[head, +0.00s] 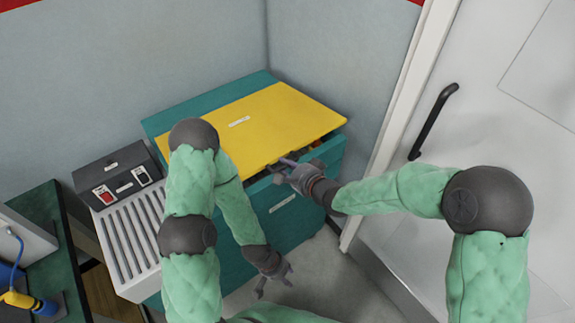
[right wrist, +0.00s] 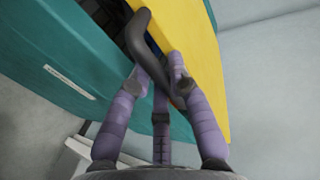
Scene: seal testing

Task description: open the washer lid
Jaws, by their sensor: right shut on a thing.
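The washer is a teal box (head: 285,222) with a yellow lid (head: 262,122) on top. The lid stands slightly raised at its front edge, with a dark gap under it. In the right wrist view the yellow lid (right wrist: 196,58) and the teal front (right wrist: 60,60) lie either side of that gap. My right gripper (head: 284,168) is at the lid's front edge, its purple fingers (right wrist: 160,75) shut on a dark curved handle (right wrist: 142,38). My left gripper (head: 273,284) hangs low in front of the washer, empty, with its fingers spread.
A dark control box (head: 112,173) with a red and a black switch and a grey ribbed top (head: 130,235) stand left of the washer. A white door (head: 510,130) with a black handle (head: 432,120) is at right. Grey floor (head: 325,275) lies in front.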

